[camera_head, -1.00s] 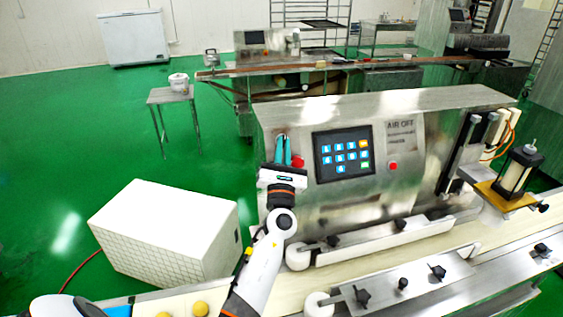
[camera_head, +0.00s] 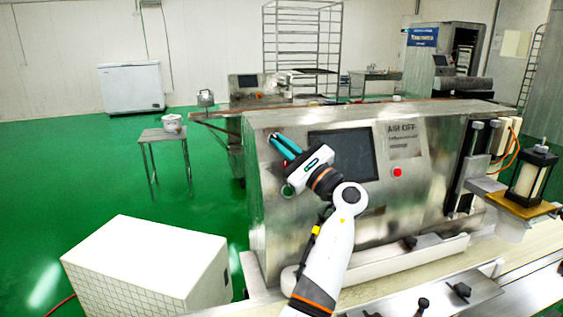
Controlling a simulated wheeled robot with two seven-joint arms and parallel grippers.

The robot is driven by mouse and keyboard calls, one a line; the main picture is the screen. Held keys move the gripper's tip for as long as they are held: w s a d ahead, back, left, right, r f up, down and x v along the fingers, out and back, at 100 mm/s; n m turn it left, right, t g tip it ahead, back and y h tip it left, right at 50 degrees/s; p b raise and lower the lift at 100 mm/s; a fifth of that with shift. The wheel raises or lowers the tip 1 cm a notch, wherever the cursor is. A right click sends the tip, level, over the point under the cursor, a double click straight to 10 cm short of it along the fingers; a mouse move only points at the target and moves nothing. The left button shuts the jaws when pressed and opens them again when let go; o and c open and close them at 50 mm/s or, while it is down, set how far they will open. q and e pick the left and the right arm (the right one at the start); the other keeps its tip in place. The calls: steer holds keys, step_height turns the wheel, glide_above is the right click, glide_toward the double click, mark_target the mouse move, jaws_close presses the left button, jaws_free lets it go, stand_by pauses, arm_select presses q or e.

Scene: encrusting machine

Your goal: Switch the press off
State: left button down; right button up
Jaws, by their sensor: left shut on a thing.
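The press (camera_head: 262,215) is the steel machine in front of me. Its panel screen (camera_head: 355,160) is dark. My left gripper (camera_head: 277,143) reaches the upper left of the front panel, left of the screen, its teal fingers pointing up and left. The fingers are shut on a small switch there, which they mostly hide. A red button (camera_head: 397,172) sits right of the screen. A round button (camera_head: 287,190) shows partly below my left gripper. My right gripper is not in view.
A white tiled box (camera_head: 150,265) stands left of the press. A small table (camera_head: 163,134) with a white tub (camera_head: 171,123) is behind it. The conveyor (camera_head: 510,262) runs along the press front at the lower right. Green floor is free at the left.

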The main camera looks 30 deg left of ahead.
arm_select(q)
steer(key=shift+w+n+g+h+b, duration=0.2)
steer(key=shift+n+g+h+b, duration=0.3)
steer(key=shift+n+g, duration=1.15)
steer(key=shift+n, duration=0.25)
steer(key=c, duration=1.5)
jaws_free()
steer(key=shift+r, duration=0.1)
steer(key=shift+d, duration=0.1)
steer(key=b+v, duration=0.2)
steer(key=v, duration=1)
steer(key=shift+w, duration=0.1)
